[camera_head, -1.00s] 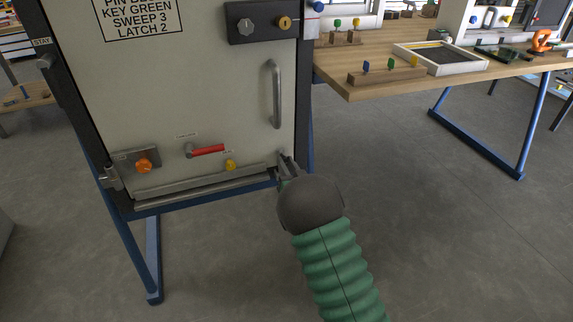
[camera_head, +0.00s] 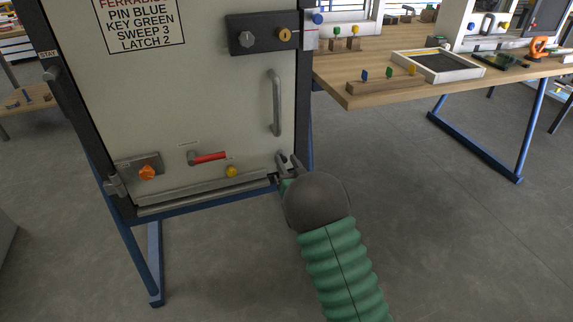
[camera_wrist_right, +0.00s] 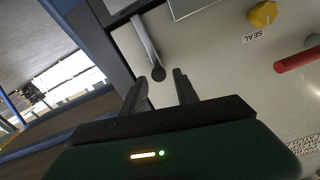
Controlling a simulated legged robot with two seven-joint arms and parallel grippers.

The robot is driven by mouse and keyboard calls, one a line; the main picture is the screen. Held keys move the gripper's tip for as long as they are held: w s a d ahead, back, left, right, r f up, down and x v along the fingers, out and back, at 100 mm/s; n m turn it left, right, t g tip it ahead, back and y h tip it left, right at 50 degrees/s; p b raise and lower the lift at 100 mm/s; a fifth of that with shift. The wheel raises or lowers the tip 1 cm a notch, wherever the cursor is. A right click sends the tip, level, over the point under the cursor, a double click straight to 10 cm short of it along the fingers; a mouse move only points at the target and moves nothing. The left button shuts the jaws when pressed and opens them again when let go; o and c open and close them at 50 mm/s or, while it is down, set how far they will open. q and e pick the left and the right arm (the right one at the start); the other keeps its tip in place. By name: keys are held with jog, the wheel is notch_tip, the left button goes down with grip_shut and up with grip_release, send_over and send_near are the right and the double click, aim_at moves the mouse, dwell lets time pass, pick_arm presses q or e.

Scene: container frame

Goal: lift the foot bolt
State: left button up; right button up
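The foot bolt (camera_wrist_right: 147,42) shows in the right wrist view as a grey rod with a dark round end, at the lower corner of the cabinet door (camera_head: 215,95). My right gripper (camera_wrist_right: 159,76) is open. Its two dark fingers stand apart, with the bolt's round end between and just beyond their tips; I see no grip on it. In the head view the right gripper (camera_head: 289,163) is at the door's bottom right corner, where the bolt is hard to tell from the fingers. My left gripper is not in view.
A yellow knob (camera_head: 231,171), a red lever (camera_head: 210,157) and an orange knob (camera_head: 147,172) sit low on the door, left of the gripper. A vertical handle (camera_head: 276,102) is above it. A wooden workbench (camera_head: 340,82) stands to the right. The floor in front is clear.

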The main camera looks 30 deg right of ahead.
jog(key=shift+o, duration=0.3)
jog(key=shift+f, duration=0.15)
jog(key=shift+s+a, duration=0.1)
jog(key=shift+s, duration=0.3)
jog(key=p+v, duration=0.5)
jog(key=v, duration=1.1)
jog(key=shift+f, duration=0.15)
